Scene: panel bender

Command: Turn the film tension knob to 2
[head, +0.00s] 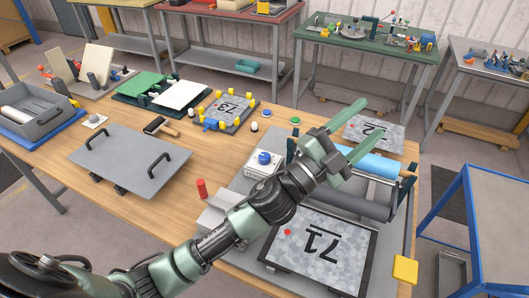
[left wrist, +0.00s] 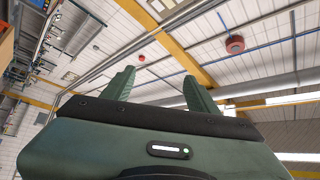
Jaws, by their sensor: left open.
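A blue round knob (head: 264,157) sits on a white box (head: 262,168) at the left side of a roller machine. It looks like the film tension knob; its setting is too small to read. A blue film roll (head: 375,165) lies across the machine behind a grey roller (head: 350,190). My left gripper (head: 368,122) is open and empty, raised above the film roll, its fingers pointing up and right, apart from the knob. In the left wrist view its two fingers (left wrist: 158,88) are spread against the ceiling. My right gripper is not in view.
A red cylinder (head: 201,188) stands left of the machine. A grey plate with two handles (head: 130,160) lies further left. A blue-framed cart (head: 497,215) stands at the right.

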